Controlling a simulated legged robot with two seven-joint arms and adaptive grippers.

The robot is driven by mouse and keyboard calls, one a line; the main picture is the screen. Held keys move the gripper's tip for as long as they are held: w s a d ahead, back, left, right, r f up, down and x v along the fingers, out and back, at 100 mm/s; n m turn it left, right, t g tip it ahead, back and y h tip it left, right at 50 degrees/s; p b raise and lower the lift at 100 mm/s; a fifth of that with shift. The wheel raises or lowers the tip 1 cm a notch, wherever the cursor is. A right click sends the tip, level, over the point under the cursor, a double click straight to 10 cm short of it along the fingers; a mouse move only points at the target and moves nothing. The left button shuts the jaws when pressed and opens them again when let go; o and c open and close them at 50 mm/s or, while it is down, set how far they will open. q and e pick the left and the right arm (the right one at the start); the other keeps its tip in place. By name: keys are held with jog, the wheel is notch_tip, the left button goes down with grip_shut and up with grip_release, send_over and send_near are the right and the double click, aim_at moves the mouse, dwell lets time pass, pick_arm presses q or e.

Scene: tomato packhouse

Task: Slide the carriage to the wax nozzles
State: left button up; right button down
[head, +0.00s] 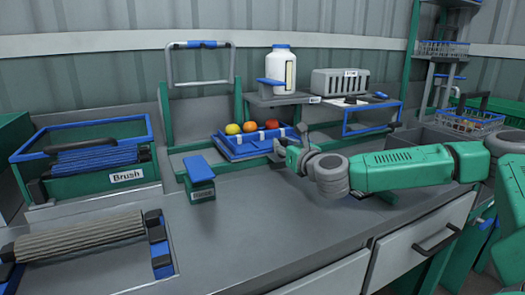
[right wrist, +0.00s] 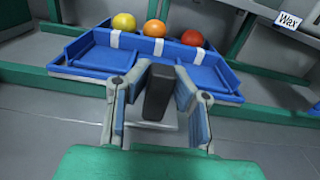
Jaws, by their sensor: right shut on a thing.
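The carriage (head: 232,148) is a blue tray on the rail at the back of the bench. It carries a yellow, an orange and a red tomato in a row. It also shows in the right wrist view (right wrist: 90,58), with a dark upright handle (right wrist: 159,92) at its front. My right gripper (head: 277,150) reaches in from the right, and its two fingers (right wrist: 150,88) are closed around the handle. A "Wax" label (right wrist: 289,20) shows to the right of the carriage in the wrist view. I cannot make out the wax nozzles themselves. My left gripper is out of view.
A white jug (head: 283,70) stands on a shelf behind the carriage. A blue-framed stand (head: 372,118) is to its right. A blue-topped block (head: 200,170) stands on the bench at front left, near the brush box (head: 125,178). A roller (head: 80,237) lies further forward.

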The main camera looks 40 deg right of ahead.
jog(key=shift+s+d+f, duration=0.1)
jog(key=shift+s+d, duration=0.1)
jog(key=shift+d, duration=0.65)
jog(key=shift+s+d+f, duration=0.1)
jog(key=shift+s+d, duration=0.1)
jog(key=shift+d, duration=0.65)
jog(key=c, duration=1.4)
grip_release()
jog(key=shift+r, duration=0.1)
jog(key=shift+s, duration=0.1)
jog(key=v, duration=1.1)
jog(key=shift+s, duration=0.35)
